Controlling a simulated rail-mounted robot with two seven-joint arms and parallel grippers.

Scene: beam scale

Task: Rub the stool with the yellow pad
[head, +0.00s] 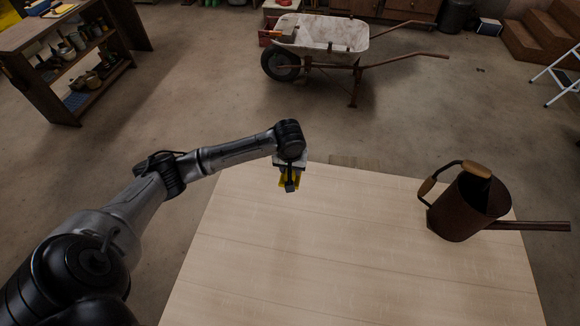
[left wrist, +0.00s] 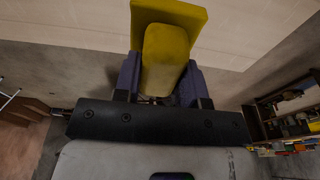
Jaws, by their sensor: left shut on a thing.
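My left gripper (head: 289,184) is over the far left edge of a light wooden tabletop (head: 330,255). It is shut on the yellow pad (head: 283,182), which is mostly hidden behind the gripper in the head view. In the left wrist view the yellow pad (left wrist: 172,14) shows a flat plate and a rounded block, and the block is between the two fingers of the gripper (left wrist: 163,80). I cannot make out a stool for sure in either view. My right gripper is not in view.
A brown watering can (head: 465,205) stands on the right of the tabletop, its spout pointing right. The middle of the tabletop is clear. Beyond are a wheelbarrow (head: 330,38), a shelf unit (head: 70,60) and wooden steps (head: 540,38), with open floor between.

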